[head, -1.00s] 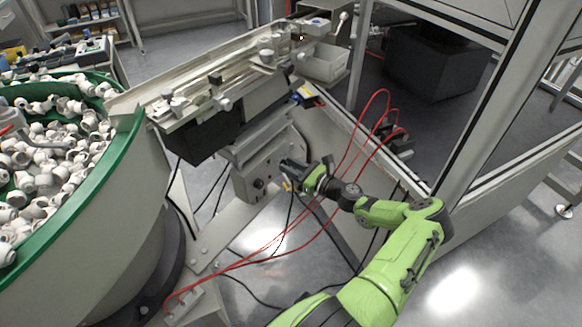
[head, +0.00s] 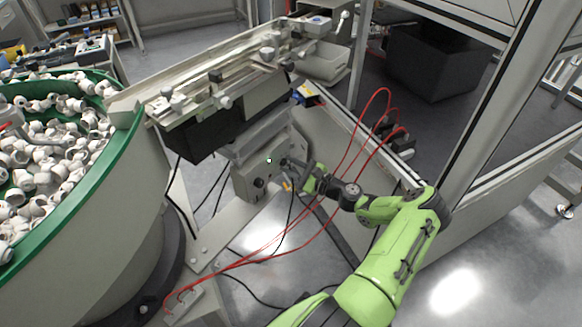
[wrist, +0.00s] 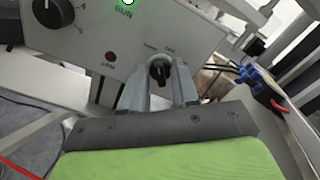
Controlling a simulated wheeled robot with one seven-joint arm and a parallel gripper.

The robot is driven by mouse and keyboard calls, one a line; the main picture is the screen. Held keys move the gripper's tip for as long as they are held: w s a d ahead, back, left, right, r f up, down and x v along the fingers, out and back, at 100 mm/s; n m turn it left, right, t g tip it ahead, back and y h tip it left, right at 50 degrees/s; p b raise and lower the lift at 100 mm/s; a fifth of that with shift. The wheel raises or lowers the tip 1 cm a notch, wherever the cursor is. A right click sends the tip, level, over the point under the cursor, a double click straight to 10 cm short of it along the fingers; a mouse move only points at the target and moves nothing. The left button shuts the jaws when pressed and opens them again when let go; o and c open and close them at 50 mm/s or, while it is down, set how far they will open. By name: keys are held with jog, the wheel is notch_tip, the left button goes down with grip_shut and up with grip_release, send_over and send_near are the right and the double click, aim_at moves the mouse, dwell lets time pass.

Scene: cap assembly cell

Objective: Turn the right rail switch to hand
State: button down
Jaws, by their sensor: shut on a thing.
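The right rail switch (wrist: 159,70) is a small black knob on a grey control box, with small labels above it that are hard to read. In the wrist view it stands between the two fingers of my gripper (wrist: 159,84), which is shut on it. The knob looks roughly upright in that view; I cannot tell for certain which label it points at. In the head view my gripper (head: 287,164) reaches to the right side of the control box (head: 250,182), and the fingers hide the switch there.
The box also carries a black dial (wrist: 53,9), a red JAM lamp (wrist: 110,57) and a lit green RUN lamp (wrist: 128,2). Red hoses (head: 345,165) loop beside my arm. The green-rimmed bowl (head: 128,140) of white caps stands left, and the rail (head: 215,72) runs above the box.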

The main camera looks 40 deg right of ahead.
jog(key=shift+n, duration=0.7)
jog(key=c, duration=0.9)
grip_release()
jog(key=shift+o, duration=0.2)
jog(key=p+v, duration=0.2)
jog(key=v, duration=1.3)
jog(key=shift+s, duration=0.4)
jog(key=shift+w, duration=0.1)
